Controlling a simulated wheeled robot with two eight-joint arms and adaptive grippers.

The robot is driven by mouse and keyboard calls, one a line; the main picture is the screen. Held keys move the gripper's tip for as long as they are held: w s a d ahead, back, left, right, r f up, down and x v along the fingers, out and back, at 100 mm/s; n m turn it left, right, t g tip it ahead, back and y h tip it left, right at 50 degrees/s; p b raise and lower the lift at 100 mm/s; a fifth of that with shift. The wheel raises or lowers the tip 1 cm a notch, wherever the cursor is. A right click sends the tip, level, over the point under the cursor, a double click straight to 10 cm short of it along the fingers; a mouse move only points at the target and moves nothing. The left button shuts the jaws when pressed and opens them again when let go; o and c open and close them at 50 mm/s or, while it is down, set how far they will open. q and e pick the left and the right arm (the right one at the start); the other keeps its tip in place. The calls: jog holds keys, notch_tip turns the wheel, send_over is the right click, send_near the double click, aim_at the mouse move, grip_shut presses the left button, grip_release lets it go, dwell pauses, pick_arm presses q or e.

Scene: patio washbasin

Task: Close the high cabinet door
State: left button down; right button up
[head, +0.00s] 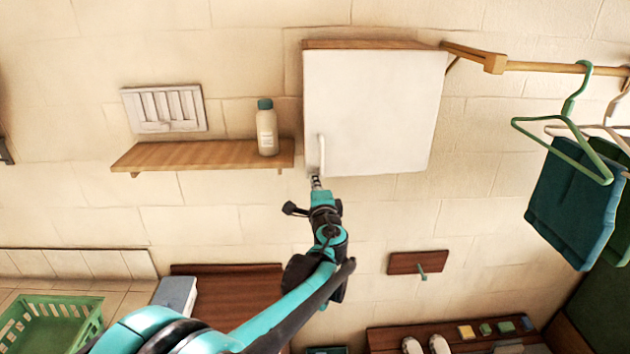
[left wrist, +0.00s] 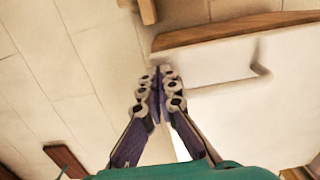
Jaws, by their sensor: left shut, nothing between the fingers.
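The high cabinet (head: 375,44) hangs on the wall, with a wooden top edge and a white door (head: 375,105). The door covers the front in the head view; I cannot tell whether a small gap is left. Its bar handle (head: 322,155) is at the lower left, and the handle also shows in the left wrist view (left wrist: 258,76). My left gripper (head: 316,180) is shut and empty, just below the handle at the door's lower left corner. In the left wrist view its fingertips (left wrist: 160,72) are close to the door's edge; contact is unclear. My right gripper is not in view.
A wooden shelf (head: 205,155) with a bottle (head: 266,128) is left of the cabinet, below a white vent (head: 164,108). A wooden rail (head: 540,66) with hangers (head: 567,140) and a teal cloth (head: 572,205) is at the right. A green basket (head: 48,325) stands lower left.

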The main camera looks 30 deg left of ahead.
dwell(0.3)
pick_arm(q)
jog(key=b+x, duration=0.1)
jog(key=x, duration=0.2)
jog(key=shift+w+a, duration=0.1)
jog(key=shift+a, duration=0.1)
jog(key=shift+r, duration=0.2)
jog(key=shift+d, duration=0.1)
